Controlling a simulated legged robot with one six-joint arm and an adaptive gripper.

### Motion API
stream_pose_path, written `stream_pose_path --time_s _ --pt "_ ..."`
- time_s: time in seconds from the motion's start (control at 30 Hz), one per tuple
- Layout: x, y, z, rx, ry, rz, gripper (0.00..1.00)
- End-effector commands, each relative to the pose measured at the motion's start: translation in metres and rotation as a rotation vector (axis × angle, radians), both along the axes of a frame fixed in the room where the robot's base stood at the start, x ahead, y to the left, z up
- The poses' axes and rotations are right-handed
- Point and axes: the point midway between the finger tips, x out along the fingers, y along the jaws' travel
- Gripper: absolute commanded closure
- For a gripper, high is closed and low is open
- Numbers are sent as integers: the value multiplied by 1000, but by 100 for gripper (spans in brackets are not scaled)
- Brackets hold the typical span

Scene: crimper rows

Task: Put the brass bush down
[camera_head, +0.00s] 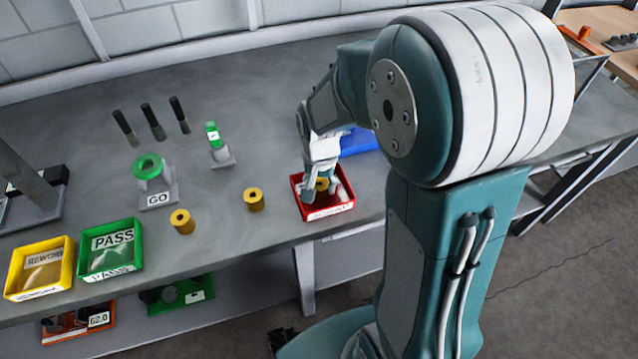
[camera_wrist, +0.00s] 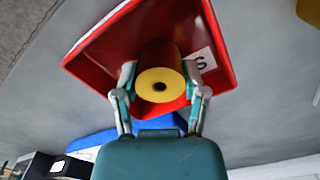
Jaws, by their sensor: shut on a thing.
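My gripper (camera_head: 321,180) is at the red tray (camera_head: 341,208) on the bench, right of the middle in the head view. It is shut on a brass bush (camera_head: 322,184), a yellow cylinder with a hole through its centre. In the wrist view the bush (camera_wrist: 160,86) sits between the two fingers (camera_wrist: 160,92), with the red tray (camera_wrist: 222,50) around and behind it. I cannot tell whether the bush touches the tray floor. Two more brass bushes stand on the bench to the left, one nearer (camera_head: 254,200) and one farther left (camera_head: 182,222).
A blue tray (camera_head: 358,141) lies just behind the red one. At left are a green PASS tray (camera_head: 110,248), a yellow REWORK tray (camera_head: 38,268) and a green ring gauge on a GO stand (camera_head: 157,194). A small green-topped gauge (camera_head: 213,135) and several dark pegs (camera_head: 152,121) stand farther back.

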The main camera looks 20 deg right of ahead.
Motion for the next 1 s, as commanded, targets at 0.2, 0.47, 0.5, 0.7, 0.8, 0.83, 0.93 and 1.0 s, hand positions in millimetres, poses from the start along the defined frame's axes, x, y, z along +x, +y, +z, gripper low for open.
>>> stream_pose_path --time_s 0.2,0.47,0.5,0.7,0.8,0.83,0.93,1.0 --pt "0 1 0 -1 -2 -1 100" --pt "0 2 -2 -2 0 0 10" --pt "0 2 -2 -2 0 0 10" --pt "0 1 -2 -1 0 0 10" --pt "0 1 -1 0 -1 -1 10" --pt "0 1 0 -1 -2 -1 10" --pt "0 1 10 -1 -3 -1 10" --pt "1 2 22 -2 -5 0 10"
